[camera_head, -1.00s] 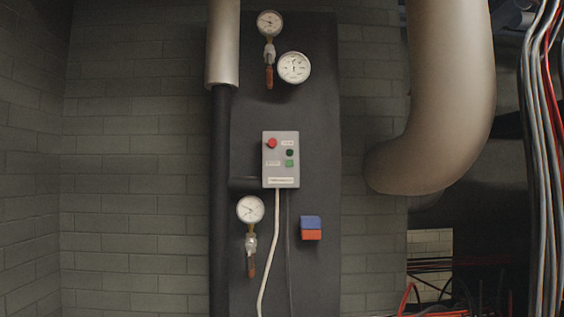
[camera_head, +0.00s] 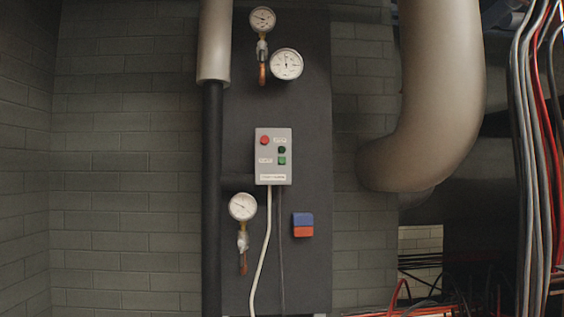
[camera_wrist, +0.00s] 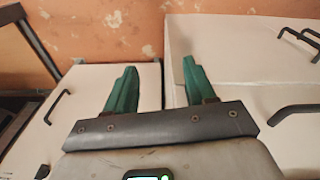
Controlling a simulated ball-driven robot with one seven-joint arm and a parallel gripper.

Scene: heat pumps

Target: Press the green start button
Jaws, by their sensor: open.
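A grey control box (camera_head: 273,177) is mounted on a dark panel in the middle of the head view. It has a red button (camera_head: 265,140) at upper left. At right are a dark green round button (camera_head: 282,150) and a brighter green element (camera_head: 282,160) just below it. The small labels are too blurred to read. My gripper (camera_wrist: 159,66) shows only in the wrist view, with two green fingers apart and nothing between them. The wrist view shows no control box or buttons, so my gripper is away from them.
Dial gauges (camera_head: 286,64) sit above and below left of the box. A blue and orange block (camera_head: 303,225) is at lower right. A thick pipe (camera_head: 440,100) and cables (camera_head: 533,150) stand right. In the wrist view, pale cabinets (camera_wrist: 225,65) with black handles lie beyond my fingers.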

